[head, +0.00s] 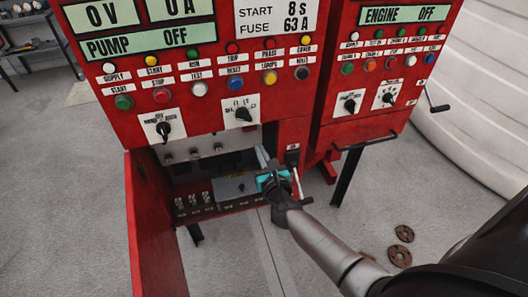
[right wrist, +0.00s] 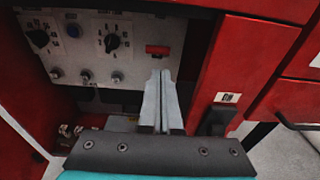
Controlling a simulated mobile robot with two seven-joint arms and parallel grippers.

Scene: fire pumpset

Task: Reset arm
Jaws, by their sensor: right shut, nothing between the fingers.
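My right arm comes in from the right in the head view. My right gripper (head: 263,156) is shut and empty, its fingers pointing at the open lower compartment (head: 185,207) of the red pump cabinet (head: 230,75). In the right wrist view the closed fingers (right wrist: 162,85) lie side by side, in front of the compartment's grey panel (right wrist: 137,63). Whether they touch anything is hard to tell. My left gripper is not in view.
The open cabinet door (head: 157,235) hangs at the left. Rusty discs (head: 404,233) lie on the floor at right.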

